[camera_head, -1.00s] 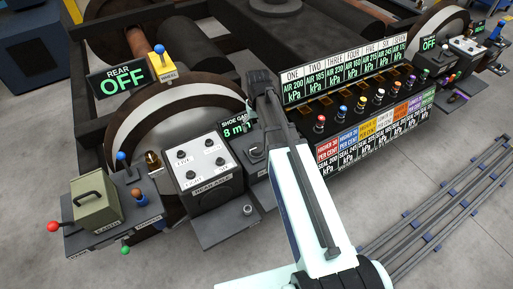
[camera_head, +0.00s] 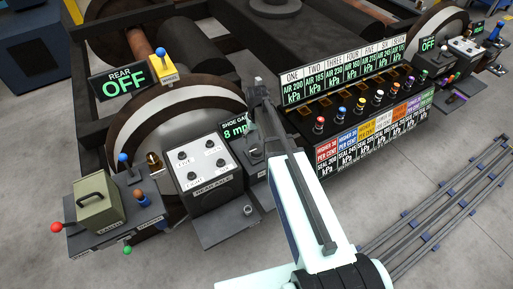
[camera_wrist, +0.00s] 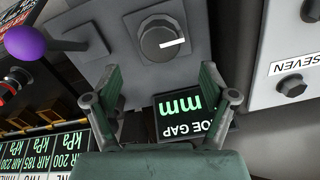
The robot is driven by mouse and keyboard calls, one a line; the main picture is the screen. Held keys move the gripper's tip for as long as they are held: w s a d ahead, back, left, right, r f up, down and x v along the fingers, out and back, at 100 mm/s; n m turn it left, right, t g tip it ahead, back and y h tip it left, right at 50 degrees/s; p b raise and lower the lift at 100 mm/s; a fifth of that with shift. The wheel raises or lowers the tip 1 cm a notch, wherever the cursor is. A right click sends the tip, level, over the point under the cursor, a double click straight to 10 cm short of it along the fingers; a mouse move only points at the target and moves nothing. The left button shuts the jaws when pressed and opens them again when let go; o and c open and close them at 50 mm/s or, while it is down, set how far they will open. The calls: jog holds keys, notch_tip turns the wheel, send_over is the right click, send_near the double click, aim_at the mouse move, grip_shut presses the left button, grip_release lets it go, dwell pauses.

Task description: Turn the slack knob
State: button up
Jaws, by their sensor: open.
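The slack knob (camera_wrist: 163,38) is a dark round knob with a white pointer line, on a grey panel (camera_wrist: 200,42) at the top middle of the wrist view. My gripper (camera_wrist: 161,82) is open, its two fingers apart below the knob in the picture, with nothing between the fingertips. The fingers look apart from the knob. A shoe gap display (camera_wrist: 180,115) with green letters shows beyond the fingers. In the head view the display (camera_head: 235,129) reads 8 mm, and my arm partly covers the panel beside it.
A purple ball-ended lever (camera_wrist: 25,43) sticks out left of the knob in the wrist view. A grey box labelled SEVEN (camera_wrist: 295,70) stands at the right. In the head view the rear axle box (camera_head: 207,170) stands left of my arm, and the row of coloured knobs (camera_head: 362,103) is at the right.

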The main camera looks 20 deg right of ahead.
aim_at(256, 148)
jog(key=shift+f+p, duration=0.75)
jog(key=shift+f, duration=3.2)
jog(key=c, duration=1.2)
